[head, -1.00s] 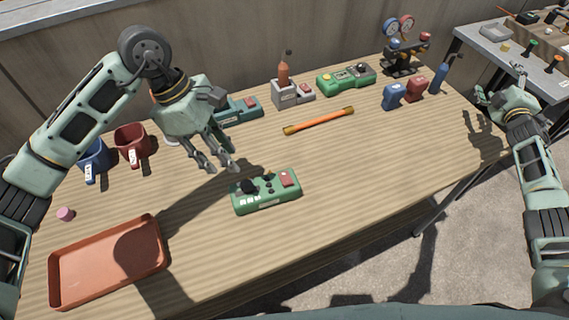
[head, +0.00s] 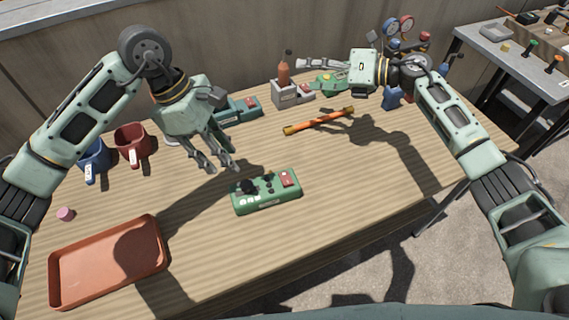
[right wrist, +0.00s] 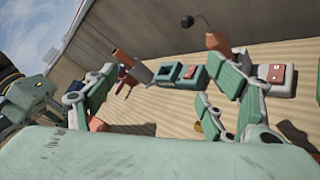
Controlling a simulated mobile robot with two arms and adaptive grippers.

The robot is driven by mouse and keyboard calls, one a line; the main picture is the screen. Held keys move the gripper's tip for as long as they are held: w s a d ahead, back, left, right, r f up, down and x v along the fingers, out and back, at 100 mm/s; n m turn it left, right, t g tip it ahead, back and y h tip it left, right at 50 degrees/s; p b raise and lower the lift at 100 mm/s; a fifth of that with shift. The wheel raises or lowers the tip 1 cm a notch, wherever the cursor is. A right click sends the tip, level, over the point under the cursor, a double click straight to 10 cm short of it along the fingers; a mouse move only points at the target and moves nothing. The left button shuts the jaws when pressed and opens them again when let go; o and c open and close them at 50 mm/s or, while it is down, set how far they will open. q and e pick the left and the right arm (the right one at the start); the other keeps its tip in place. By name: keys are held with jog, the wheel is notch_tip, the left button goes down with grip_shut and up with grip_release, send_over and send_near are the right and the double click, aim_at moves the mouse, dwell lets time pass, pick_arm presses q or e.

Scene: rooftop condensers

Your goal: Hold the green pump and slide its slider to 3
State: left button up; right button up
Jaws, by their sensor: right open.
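A green box-shaped unit with a black knob, small dark buttons and a red block (head: 265,205) lies at the middle front of the table. Another green unit (head: 322,84) lies at the back, partly hidden by my right gripper. I cannot tell which is the green pump, and no slider setting is readable. My left gripper (head: 221,165) is open and empty, above the table just behind the front green unit. My right gripper (head: 312,75) is open, pointing left near the back green unit; its spread fingers frame the right wrist view (right wrist: 165,85).
An orange rod (head: 319,121) lies mid-table. Mugs (head: 133,143) and a terracotta tray (head: 108,262) are at left. The right front table is clear.

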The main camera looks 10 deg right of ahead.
jog(key=s+a+f+n+g+h, duration=0.3)
jog(key=s+a+f+n+g, duration=0.2)
jog(key=s+a+n+g, duration=0.45)
jog(key=n+t+h, duration=0.2)
jog(key=n+h, duration=0.6)
jog(key=h, duration=0.2)
send_over(284, 178)
jog(key=f, duration=0.5)
jog(key=shift+a+f, duration=0.15)
jog(key=shift+a, duration=0.15)
jog(key=shift+d+f+h, duration=0.1)
jog(key=shift+d+h, duration=0.2)
jog(key=shift+d+f+t, duration=0.1)
jog(key=shift+f+t, duration=0.15)
jog(key=shift+f, duration=0.1)
notch_tip(284, 178, down, 7)
